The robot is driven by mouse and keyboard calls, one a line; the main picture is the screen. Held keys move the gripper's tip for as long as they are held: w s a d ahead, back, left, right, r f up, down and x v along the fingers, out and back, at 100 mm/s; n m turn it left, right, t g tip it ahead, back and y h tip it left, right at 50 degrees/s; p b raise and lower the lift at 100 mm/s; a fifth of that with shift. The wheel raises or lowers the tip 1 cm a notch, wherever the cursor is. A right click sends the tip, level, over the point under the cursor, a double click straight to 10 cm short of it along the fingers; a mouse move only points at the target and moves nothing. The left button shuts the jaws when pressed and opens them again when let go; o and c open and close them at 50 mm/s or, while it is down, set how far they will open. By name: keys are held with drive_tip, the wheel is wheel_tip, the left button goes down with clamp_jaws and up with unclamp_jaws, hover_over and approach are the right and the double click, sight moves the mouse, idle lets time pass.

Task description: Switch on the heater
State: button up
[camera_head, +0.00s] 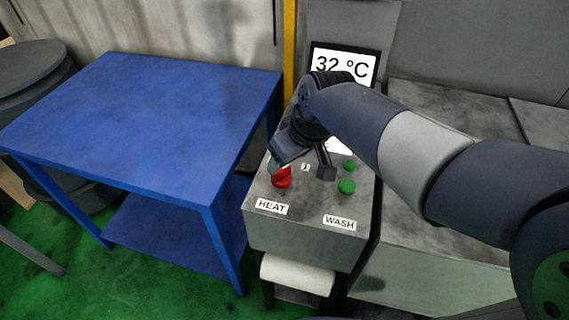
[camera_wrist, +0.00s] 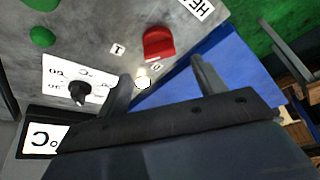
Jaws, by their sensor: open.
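The red knob (camera_head: 282,180) sits on the sloped grey control panel (camera_head: 320,203), above the "HEAT" label (camera_head: 271,207). In the wrist view the red knob (camera_wrist: 159,43) lies just beyond my fingertips, with small labels "1" (camera_wrist: 118,49) and "0" (camera_wrist: 157,67) beside it. I cannot tell which label it points to. My gripper (camera_head: 300,166) is open and empty over the panel, close to the knob; it also shows in the wrist view (camera_wrist: 161,72). A small white round part (camera_wrist: 143,82) shows between the fingers.
Two green buttons (camera_head: 347,186) (camera_head: 349,165) stand right of the knob near the "WASH" label (camera_head: 339,222). A black dial (camera_wrist: 78,91) sits on a white plate. A display (camera_head: 343,66) reads 32 °C. A bare blue table (camera_head: 150,110) stands left.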

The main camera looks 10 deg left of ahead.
sight(282, 170)
drive_tip(key=shift+v, duration=1.7)
drive_tip(key=shift+f, duration=0.1)
drive_tip(key=x, duration=1)
drive_tip(key=shift+f, duration=0.2)
drive_tip(key=shift+w+a+f, duration=0.1)
drive_tip(key=shift+w+f, duration=0.05)
drive_tip(key=shift+f, duration=0.05)
drive_tip(key=shift+r, duration=0.1)
